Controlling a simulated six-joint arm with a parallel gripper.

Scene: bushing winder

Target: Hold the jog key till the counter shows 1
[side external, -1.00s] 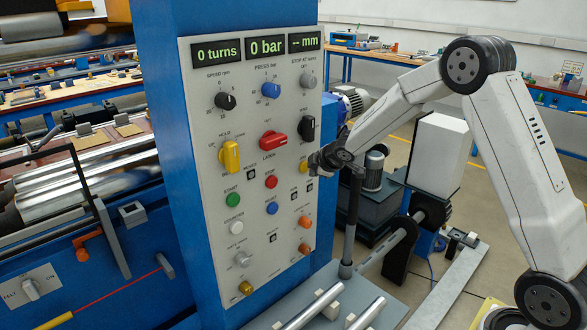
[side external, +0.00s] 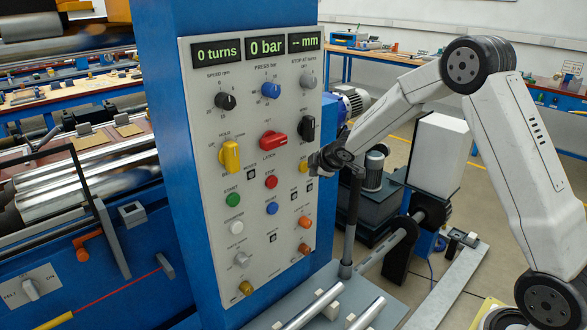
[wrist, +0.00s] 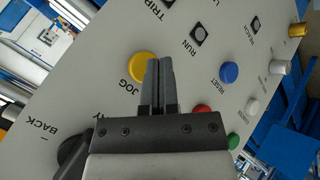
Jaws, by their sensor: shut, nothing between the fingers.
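The yellow jog key (wrist: 141,66) sits on the grey control panel, with the word JOG beside it in the wrist view. In the side view the key (side external: 303,166) shows just left of my fingertips. My gripper (wrist: 160,62) is shut and empty, its fingertips at the key's edge in the wrist view. It also shows in the side view (side external: 314,164), close against the panel. I cannot tell how far the key is pressed in. The counter display (side external: 217,52) at the panel's top left reads "0 turns".
A red stop button (side external: 270,182), a green start button (side external: 232,199) and a blue reset button (side external: 271,208) are near on the panel. A yellow selector (side external: 230,155) and a red selector (side external: 273,140) stick out. A silver roll (side external: 85,185) lies left of the blue column.

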